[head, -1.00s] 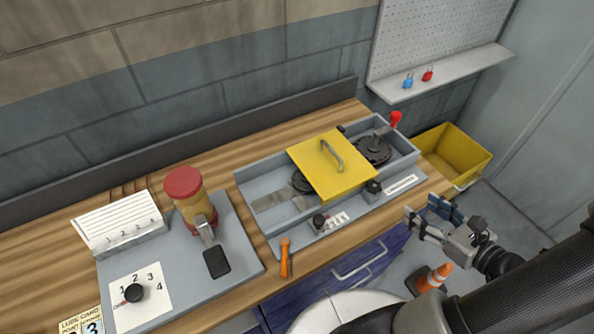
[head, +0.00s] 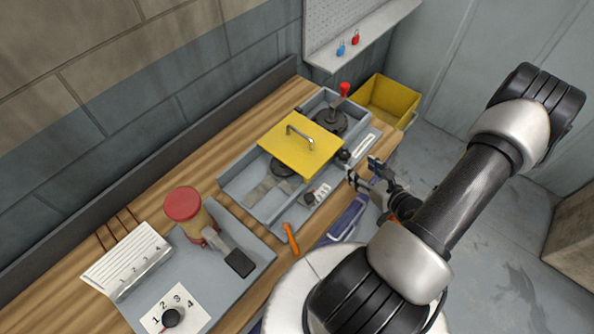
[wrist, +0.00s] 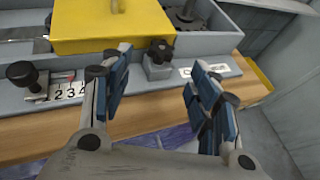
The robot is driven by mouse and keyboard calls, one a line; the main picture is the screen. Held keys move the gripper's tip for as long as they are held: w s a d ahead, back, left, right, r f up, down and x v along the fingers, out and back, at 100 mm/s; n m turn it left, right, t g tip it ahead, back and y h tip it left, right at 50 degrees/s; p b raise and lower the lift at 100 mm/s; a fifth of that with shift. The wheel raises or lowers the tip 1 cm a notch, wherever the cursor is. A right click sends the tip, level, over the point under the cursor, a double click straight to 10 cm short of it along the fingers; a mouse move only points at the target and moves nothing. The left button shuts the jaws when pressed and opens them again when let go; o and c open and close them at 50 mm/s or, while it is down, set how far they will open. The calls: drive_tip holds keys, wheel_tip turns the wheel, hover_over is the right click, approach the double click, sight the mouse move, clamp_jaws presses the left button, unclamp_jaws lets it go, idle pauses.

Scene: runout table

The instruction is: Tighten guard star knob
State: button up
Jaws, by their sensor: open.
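The black star knob (head: 343,155) sits on a grey block at the front of the grey runout unit, by the right edge of the yellow guard (head: 312,150). In the wrist view the star knob (wrist: 160,52) shows its lobes, and the guard (wrist: 105,25) is behind and left of it. My gripper (head: 366,172) is open and empty, in front of the unit near the star knob. In the wrist view my gripper (wrist: 162,78) has its blue-padded fingers wide apart. The knob shows beyond the gap, nearer the left finger, apart from both.
A second black knob (wrist: 22,74) with a numbered scale stands left on the unit's front. A red-tipped lever (head: 344,89) rises at the back. A yellow bin (head: 388,100) is to the right. An orange-handled tool (head: 291,238) lies at the bench's front edge.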

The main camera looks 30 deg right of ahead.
sight(348, 154)
drive_tip(key=x, duration=0.8)
drive_tip(key=shift+w+d+r, duration=0.1)
drive_tip(key=shift+d, duration=0.1)
drive_tip(key=shift+d+r+n+y+p, duration=0.2)
drive_tip(key=shift+n+y+p, duration=0.3)
drive_tip(key=shift+n+y, duration=0.45)
drive_tip(key=n+y, duration=0.3)
drive_tip(key=shift+d+f+y+p, duration=0.2)
drive_tip(key=shift+d+y+p, duration=0.1)
drive_tip(key=shift+d, duration=0.1)
drive_tip(key=v, duration=1.7)
drive_tip(key=w+a+r+n+g+y+b, duration=0.35)
drive_tip(key=w+a+r+n+g, duration=0.4)
drive_tip(key=a+n, duration=0.4)
drive_tip(key=a+r+n+g+h+b, duration=0.1)
drive_tip(key=a+r+n+g, duration=0.1)
drive_tip(key=a+n, duration=0.3)
drive_tip(key=a+r+n+g+h+b, duration=0.1)
drive_tip(key=a+r+n+g+b, duration=0.1)
drive_tip(key=a, duration=1)
drive_tip(key=shift+s+r+n+g+h, duration=0.5)
drive_tip(key=shift+r+n, duration=0.85)
drive_tip(key=shift+n, duration=0.55)
drive_tip(key=shift+w, duration=0.15)
